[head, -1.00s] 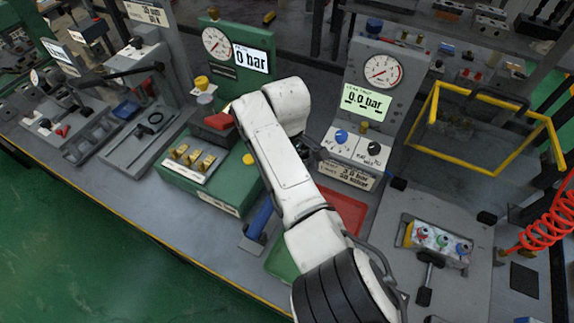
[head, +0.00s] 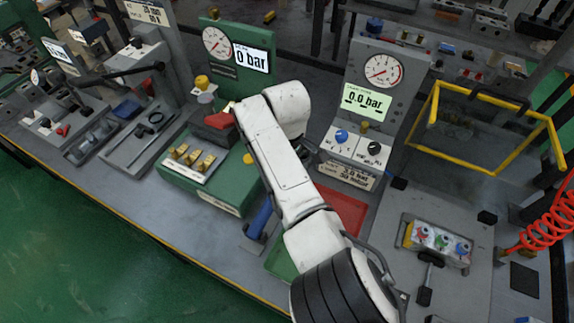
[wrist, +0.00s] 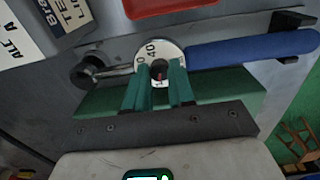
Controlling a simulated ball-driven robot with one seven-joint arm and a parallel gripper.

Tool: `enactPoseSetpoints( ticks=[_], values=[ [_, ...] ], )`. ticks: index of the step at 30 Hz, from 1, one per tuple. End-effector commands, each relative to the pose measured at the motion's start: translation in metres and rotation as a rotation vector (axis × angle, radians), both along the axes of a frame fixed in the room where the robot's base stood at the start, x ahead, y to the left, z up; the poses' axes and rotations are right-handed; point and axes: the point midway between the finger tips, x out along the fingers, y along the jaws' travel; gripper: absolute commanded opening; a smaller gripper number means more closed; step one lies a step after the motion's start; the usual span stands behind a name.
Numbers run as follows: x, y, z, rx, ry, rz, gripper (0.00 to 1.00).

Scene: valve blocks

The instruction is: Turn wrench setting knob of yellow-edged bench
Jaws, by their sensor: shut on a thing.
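The wrench with its blue handle (wrist: 250,49) lies by the bench edge, its handle reaching right in the wrist view. Its handle also shows left of my arm in the head view (head: 260,220). The setting knob has a pale round dial (wrist: 151,47) with dark numbers, 40 among them. My gripper (wrist: 160,72) has green fingers and is shut on the knob, one finger on each side. The knob's middle is partly hidden between the fingers. In the head view my arm hides the gripper and knob. The bench's yellow edge (head: 130,223) runs along the front.
A red tray (head: 348,211) lies behind my arm, and a green one (head: 281,263) in front. A green valve block (head: 213,193) stands left. A grey gauge block (head: 385,100) stands behind. A yellow frame (head: 433,103) and red coiled hose (head: 540,232) are right.

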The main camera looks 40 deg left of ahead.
Motion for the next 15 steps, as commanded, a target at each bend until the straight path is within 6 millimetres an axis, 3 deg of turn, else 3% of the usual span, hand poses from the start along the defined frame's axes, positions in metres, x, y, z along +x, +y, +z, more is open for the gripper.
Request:
enactPoseSetpoints(
  ticks=[8,15],
  values=[
    [0.0002,-0.0001,-0.0002,0.000,-0.001,-0.082,0.00],
    [-0.0006,0.0002,-0.0006,0.000,0.001,-0.261,0.00]
  ],
)
